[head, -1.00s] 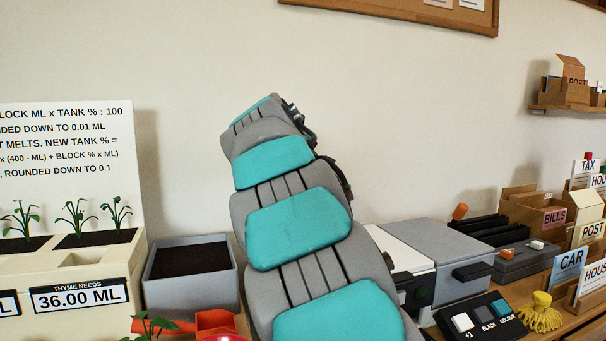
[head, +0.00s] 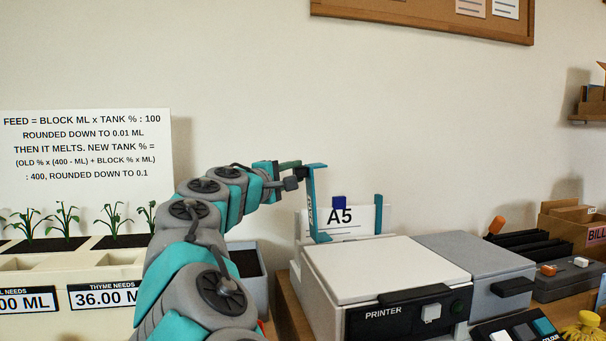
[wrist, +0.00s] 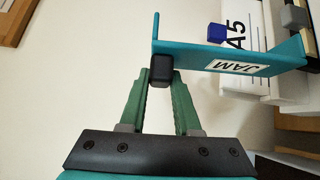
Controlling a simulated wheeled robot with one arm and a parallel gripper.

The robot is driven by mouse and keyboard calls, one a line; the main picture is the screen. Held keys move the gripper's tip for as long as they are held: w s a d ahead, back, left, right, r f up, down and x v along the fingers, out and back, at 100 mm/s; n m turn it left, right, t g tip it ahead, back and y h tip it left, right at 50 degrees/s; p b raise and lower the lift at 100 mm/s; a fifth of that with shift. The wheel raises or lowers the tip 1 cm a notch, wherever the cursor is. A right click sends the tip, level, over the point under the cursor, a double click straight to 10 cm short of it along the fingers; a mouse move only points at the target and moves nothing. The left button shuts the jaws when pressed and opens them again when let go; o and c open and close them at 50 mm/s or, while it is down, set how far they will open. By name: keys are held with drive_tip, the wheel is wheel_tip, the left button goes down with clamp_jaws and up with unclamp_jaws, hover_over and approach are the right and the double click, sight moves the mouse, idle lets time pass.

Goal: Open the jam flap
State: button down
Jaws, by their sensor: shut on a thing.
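The jam flap is a teal plate with a white JAM label. In the head view the flap (head: 312,190) stands upright, seen nearly edge-on, at the left rear of the printer (head: 385,265). In the wrist view the flap (wrist: 195,52) runs across the upper right, with a small black knob (wrist: 160,72) at its left end. My gripper (wrist: 161,76) is shut on this knob, with one green finger on each side. In the head view my gripper (head: 298,166) is at the flap's top end, reaching in from the left.

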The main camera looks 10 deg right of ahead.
drive_tip(key=shift+a, duration=0.2)
idle(0.3)
drive_tip(key=c, duration=0.6)
unclamp_jaws()
drive_tip(key=shift+f, duration=0.1)
drive_tip(key=b+v, duration=0.1)
drive_tip(key=v, duration=0.6)
drive_tip(key=shift+s+a+f, duration=0.1)
drive_tip(key=shift+s+a, duration=0.2)
drive_tip(key=shift+d, duration=0.1)
